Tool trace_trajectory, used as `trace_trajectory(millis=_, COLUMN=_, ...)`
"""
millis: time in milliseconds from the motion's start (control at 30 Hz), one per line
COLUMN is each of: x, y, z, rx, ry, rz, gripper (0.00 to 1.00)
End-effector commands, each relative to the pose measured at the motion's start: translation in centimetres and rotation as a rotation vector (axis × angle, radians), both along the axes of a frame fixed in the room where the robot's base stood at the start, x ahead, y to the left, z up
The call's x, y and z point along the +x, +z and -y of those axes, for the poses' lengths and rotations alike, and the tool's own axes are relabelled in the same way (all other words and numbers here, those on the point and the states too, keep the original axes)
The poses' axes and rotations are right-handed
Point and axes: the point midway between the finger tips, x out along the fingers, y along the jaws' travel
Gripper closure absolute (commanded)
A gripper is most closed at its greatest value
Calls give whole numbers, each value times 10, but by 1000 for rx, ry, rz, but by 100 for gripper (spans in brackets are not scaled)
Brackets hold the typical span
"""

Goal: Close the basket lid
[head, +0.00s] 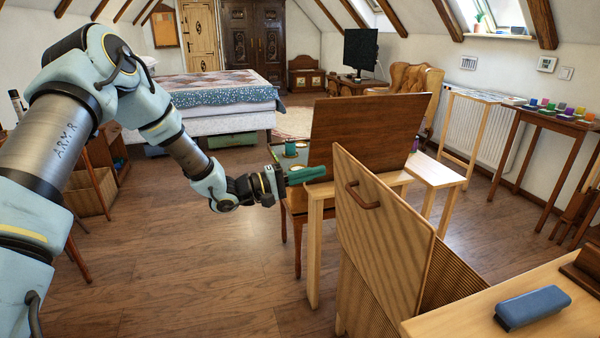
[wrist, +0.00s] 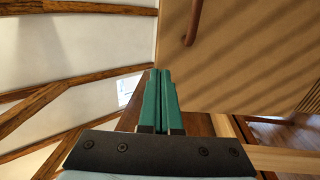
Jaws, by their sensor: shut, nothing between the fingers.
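The basket (head: 455,280) is a light wooden box with ribbed sides at the lower right of the head view. Its flat lid (head: 400,235) stands up steeply, so the basket is open. A brown curved handle (head: 352,190) is on the lid's upper left part. My gripper (head: 322,173) has green fingers, shut and empty, pointing right, just left of the lid's upper edge. In the wrist view the shut fingers (wrist: 160,75) show below the lid (wrist: 245,60) and its handle (wrist: 192,25). I cannot tell whether they touch the lid.
A dark brown wooden panel (head: 375,120) stands upright behind the gripper and lid, above a light wooden table. A wooden surface with a blue case (head: 532,307) is at the lower right. The floor (head: 200,280) left of the basket is clear.

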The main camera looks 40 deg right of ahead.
Motion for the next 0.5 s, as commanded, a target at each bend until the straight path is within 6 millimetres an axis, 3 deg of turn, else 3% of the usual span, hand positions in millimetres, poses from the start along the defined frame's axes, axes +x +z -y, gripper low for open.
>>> trace_trajectory(millis=200, x=-16, y=7, z=40, rx=0, ry=-1, rz=0, gripper=100)
trace_trajectory(millis=500, x=-25, y=9, z=66, rx=0, ry=2, rz=1, gripper=100)
